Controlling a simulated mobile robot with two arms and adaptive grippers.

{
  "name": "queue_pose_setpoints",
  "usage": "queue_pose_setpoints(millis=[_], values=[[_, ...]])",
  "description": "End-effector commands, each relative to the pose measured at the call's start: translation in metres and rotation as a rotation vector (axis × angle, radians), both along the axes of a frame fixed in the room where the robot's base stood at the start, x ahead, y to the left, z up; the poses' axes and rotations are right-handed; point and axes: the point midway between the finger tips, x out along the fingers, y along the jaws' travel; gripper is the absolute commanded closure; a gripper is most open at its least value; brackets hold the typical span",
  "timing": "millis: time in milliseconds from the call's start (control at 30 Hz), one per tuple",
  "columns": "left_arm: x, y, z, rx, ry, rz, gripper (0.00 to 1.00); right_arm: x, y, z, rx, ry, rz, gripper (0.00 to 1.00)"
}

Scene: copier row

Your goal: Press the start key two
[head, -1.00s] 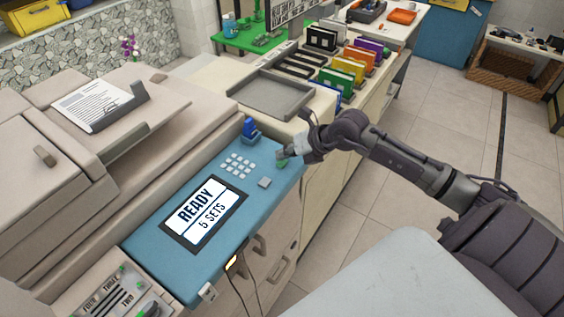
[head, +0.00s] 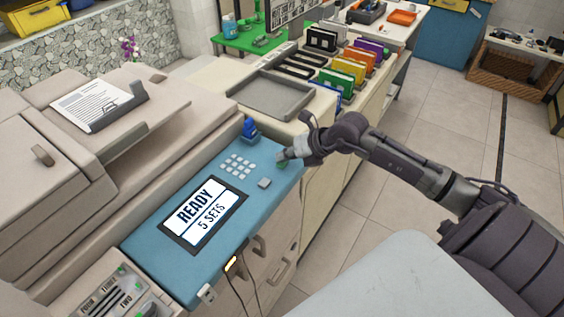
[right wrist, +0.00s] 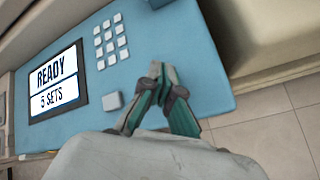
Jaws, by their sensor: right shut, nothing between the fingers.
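The copier's blue control panel (head: 212,215) has a lit display (head: 203,213) reading READY, 5 SETS. A small green key (head: 282,163) shows at the panel's far right corner, mostly covered by my right gripper (head: 284,157). That gripper is shut and empty, its tips pointing down at the key; I cannot tell whether they touch it. In the right wrist view the closed fingertips (right wrist: 156,70) are over the blue panel and hide the key. A grey square key (head: 264,183) and a white keypad (head: 238,164) lie beside it. My left gripper is not in view.
A blue stamp-like object (head: 250,130) stands at the panel's back edge. A grey tray (head: 270,94) and coloured folders (head: 348,70) are on the counter behind. Cables hang at the panel's front. Open floor lies to the right.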

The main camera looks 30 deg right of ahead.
Motion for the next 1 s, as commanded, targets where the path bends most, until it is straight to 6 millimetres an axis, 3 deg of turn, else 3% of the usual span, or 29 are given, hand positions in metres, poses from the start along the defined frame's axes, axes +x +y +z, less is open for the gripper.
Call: queue_pose_setpoints(millis=[700, 1000], values=[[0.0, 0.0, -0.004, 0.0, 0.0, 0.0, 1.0, -0.001, 0.0, -0.007, 0.0, 0.002, 0.0, 1.0], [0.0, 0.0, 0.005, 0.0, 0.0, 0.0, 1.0, 0.0, 0.0, 0.006, 0.0, 0.001, 0.001, 1.0]])
